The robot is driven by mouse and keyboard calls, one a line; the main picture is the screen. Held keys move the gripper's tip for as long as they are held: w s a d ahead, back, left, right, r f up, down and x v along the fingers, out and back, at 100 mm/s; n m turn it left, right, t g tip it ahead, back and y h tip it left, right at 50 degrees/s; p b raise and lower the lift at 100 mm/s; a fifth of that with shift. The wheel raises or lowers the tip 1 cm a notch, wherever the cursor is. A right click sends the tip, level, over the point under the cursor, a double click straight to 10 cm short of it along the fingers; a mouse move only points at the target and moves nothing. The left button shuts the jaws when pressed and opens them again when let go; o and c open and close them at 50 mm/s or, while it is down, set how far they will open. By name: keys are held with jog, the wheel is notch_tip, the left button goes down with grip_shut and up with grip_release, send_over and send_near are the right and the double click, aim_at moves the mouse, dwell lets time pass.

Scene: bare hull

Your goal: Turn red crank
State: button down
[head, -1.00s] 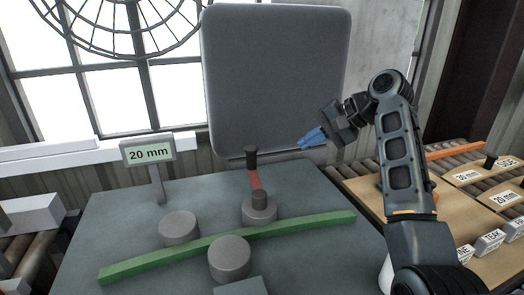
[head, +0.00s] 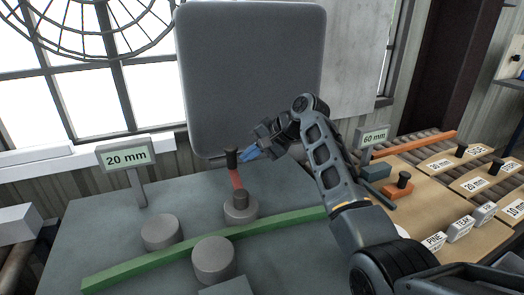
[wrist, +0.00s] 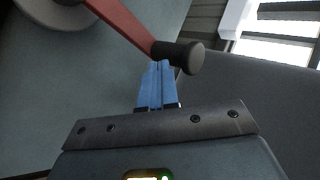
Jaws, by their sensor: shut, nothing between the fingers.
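The red crank (head: 237,181) stands on a grey roller on the table, its red arm reaching up and back to a black knob (head: 232,158). In the wrist view the red arm (wrist: 122,22) crosses the top and ends in the dark knob (wrist: 180,56). My gripper (head: 248,153) has blue fingers, shut and empty, just right of the knob. In the wrist view the blue fingertips (wrist: 160,66) lie close beside the knob; I cannot tell whether they touch it.
A green strip (head: 205,248) runs between grey rollers (head: 213,260) on the table. A "20 mm" sign (head: 127,155) stands at left, a "60 mm" sign (head: 374,137) at right. A large grey panel (head: 252,75) rises behind. Labelled boards (head: 480,180) lie at right.

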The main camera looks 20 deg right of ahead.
jog(key=shift+w+a, duration=0.25)
jog(key=shift+a, duration=0.05)
jog(key=shift+a, duration=0.1)
